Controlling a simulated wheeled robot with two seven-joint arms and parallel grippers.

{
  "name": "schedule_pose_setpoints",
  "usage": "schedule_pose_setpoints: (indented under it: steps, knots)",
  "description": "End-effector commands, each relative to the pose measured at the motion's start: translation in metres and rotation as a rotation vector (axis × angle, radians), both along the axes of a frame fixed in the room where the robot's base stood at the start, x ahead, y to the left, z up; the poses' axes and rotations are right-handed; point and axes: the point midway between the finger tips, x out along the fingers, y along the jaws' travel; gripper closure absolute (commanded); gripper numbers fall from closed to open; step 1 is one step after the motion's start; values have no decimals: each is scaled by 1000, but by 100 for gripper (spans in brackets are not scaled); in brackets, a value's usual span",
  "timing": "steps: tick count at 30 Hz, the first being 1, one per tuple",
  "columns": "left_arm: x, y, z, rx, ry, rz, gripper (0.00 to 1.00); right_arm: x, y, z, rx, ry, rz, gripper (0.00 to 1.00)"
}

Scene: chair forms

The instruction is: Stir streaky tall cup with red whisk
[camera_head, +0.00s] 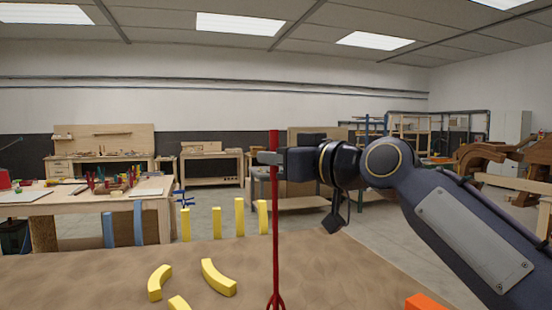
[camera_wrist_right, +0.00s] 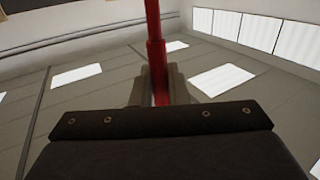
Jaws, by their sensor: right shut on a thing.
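The red whisk (camera_head: 275,230) is a long thin red rod, held upright with its wire end low at the bottom edge of the head view. My right gripper (camera_head: 270,158) is shut on the whisk's thicker upper handle. In the right wrist view the red handle (camera_wrist_right: 156,60) stands between the two fingers of the gripper (camera_wrist_right: 155,85). The whisk's lower tip is cut off by the frame edge. No streaky tall cup shows in either view. My left gripper is not in view.
A brown table (camera_head: 340,265) fills the foreground. Upright yellow blocks (camera_head: 239,217) stand along its far edge, and curved yellow pieces (camera_head: 218,278) lie nearer. An orange block (camera_head: 424,301) sits at the bottom right. Workbenches (camera_head: 100,205) stand behind. The table right of the whisk looks mostly clear.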

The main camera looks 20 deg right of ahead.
Motion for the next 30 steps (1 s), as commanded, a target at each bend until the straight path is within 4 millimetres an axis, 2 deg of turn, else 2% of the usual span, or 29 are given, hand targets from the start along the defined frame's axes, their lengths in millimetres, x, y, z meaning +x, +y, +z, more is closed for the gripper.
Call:
schedule_pose_setpoints:
  steps: [14, 27, 30]
  knots:
    - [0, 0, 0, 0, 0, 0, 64, 0, 0, 1, 1, -1, 0, 100]
    - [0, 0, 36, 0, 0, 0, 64, 0, 0, 40, 1, -2, 0, 100]
    - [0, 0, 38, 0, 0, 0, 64, 0, 0, 42, 1, -1, 0, 100]
